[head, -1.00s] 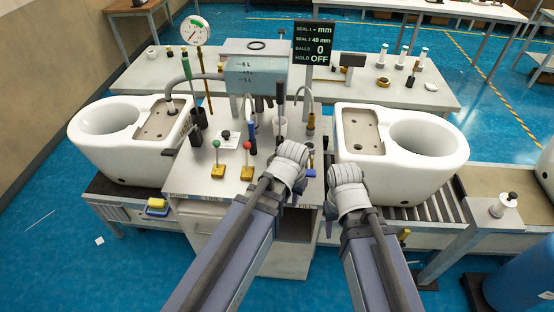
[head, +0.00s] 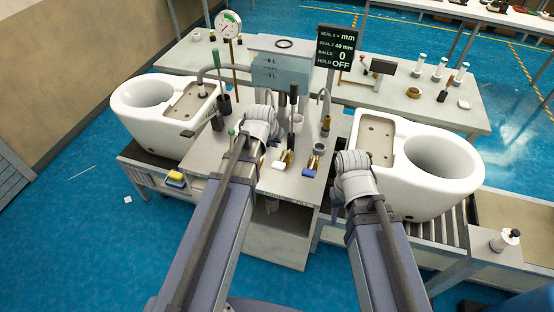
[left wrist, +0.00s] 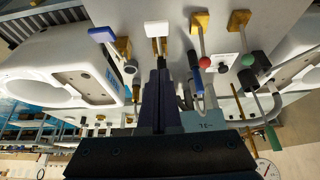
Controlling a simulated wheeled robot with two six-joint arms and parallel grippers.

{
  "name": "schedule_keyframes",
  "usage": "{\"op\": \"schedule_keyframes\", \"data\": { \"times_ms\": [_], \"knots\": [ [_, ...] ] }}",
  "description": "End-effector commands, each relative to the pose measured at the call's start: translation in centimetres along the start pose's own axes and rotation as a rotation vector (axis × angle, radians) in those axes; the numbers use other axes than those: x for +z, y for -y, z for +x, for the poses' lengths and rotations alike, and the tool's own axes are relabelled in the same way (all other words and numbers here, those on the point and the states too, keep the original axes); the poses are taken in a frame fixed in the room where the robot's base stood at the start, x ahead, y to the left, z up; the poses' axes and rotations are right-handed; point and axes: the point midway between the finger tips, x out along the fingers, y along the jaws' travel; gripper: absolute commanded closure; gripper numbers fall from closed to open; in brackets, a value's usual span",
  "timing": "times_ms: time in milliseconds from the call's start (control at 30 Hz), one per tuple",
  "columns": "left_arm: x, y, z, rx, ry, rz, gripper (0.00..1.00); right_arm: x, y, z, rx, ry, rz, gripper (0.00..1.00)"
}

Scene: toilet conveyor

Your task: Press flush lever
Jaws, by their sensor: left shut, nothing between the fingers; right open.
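The bench (head: 262,200) between the two toilets carries several small levers. One has a white paddle (head: 278,166), one a blue paddle (head: 308,174), one a green knob (head: 231,132). A red knob (left wrist: 204,62) shows only in the left wrist view. My left gripper (head: 263,112) hangs over the bench, left of the white paddle. In the left wrist view its fingers (left wrist: 160,68) are together and empty. My right gripper (head: 350,160) is beside the right toilet (head: 400,165), its fingers mostly hidden.
A tall black-handled lever (head: 293,95) stands behind my left gripper. A dial gauge (head: 228,25), a blue-grey tank (head: 281,70) and a display (head: 336,48) rise at the back. A roller conveyor (head: 440,220) carries the right toilet. Blue floor is open at left.

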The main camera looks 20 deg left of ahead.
Motion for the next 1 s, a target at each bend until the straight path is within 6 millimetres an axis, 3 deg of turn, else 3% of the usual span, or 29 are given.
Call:
{"op": "schedule_keyframes", "data": {
  "times_ms": [367,933,1000],
  "knots": [
    [0.1,0.0,2.2,0.0,0.001,0.001,1.0,-0.1,0.2,2.0,0.001,0.0,-0.002,0.5],
    [0.2,0.0,10.7,0.0,0.001,0.001,1.0,-0.6,0.8,9.6,0.003,0.0,-0.015,0.5],
    [1.1,-0.1,11.3,0.0,0.001,0.001,1.0,-0.6,0.9,10.5,0.003,0.0,-0.015,0.5]
  ]
}}
